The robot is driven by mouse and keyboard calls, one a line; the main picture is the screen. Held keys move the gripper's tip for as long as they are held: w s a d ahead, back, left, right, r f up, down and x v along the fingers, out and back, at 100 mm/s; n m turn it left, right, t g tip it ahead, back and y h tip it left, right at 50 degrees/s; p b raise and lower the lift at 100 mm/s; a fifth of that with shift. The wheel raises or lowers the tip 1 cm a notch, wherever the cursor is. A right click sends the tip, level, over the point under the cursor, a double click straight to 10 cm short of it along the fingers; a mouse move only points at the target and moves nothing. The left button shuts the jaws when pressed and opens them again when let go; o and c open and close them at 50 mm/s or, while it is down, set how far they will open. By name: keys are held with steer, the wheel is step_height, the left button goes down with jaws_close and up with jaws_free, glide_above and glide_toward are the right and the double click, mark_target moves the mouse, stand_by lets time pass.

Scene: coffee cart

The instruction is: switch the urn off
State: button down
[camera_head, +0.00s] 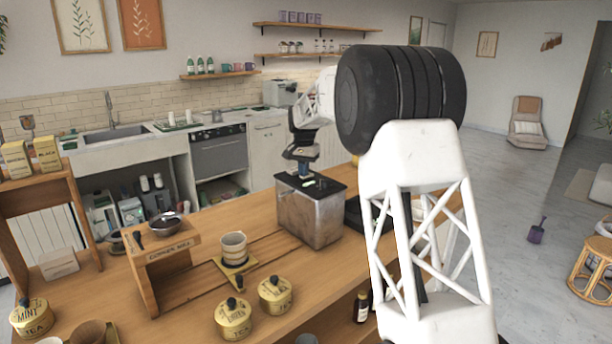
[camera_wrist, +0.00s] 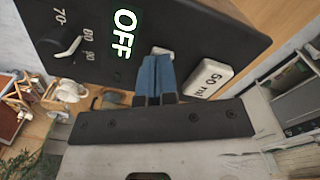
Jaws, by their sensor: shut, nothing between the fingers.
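The urn (camera_head: 312,216) is a metal box with a black top, standing on the wooden cart. Its black panel (camera_wrist: 205,30) fills the upper part of the wrist view. The panel carries a lit white OFF on green (camera_wrist: 124,34), a dial (camera_wrist: 69,47) marked 70, 80 and 90, and a white 50 ml button (camera_wrist: 208,81). My gripper (camera_wrist: 153,75) is shut and empty, its blue fingertips close to the panel between OFF and the button. A small pale part at the tips is mostly hidden; contact cannot be told. In the head view my gripper (camera_head: 305,171) is just above the urn's top.
A coffee mill stand (camera_head: 165,248) with a bowl (camera_head: 169,224) is left of the urn. A cup (camera_head: 233,246) and yellow tea tins (camera_head: 275,293) stand in front. A dark item (camera_head: 353,214) lies right of the urn, partly behind my arm.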

steer(key=shift+r, duration=3.4)
steer(key=shift+s+d+r, duration=0.3)
steer(key=shift+s+d, duration=0.05)
steer(key=shift+s, duration=0.05)
steer(key=s+d+r, duration=0.2)
steer(key=s+d, duration=0.4)
steer(key=s, duration=0.4)
steer(key=s+d+r+n+t, duration=0.1)
steer(key=s+d+r, duration=0.2)
steer(key=s+d, duration=0.55)
steer(key=s+d+r, duration=0.2)
steer(key=s+d, duration=0.2)
steer(key=s, duration=0.9)
steer(key=s+d+f, duration=0.3)
steer(key=s+f, duration=0.1)
steer(key=s, duration=0.8)
steer(key=s+d+f+n+t, duration=0.1)
steer(key=s+d+f, duration=0.2)
steer(key=s, duration=0.9)
steer(key=s+d+f, duration=0.3)
steer(key=s+f, duration=0.3)
steer(key=s, duration=0.6)
steer(key=shift+f+n+t, duration=0.3)
steer(key=shift+n, duration=0.1)
steer(key=shift+d, duration=0.1)
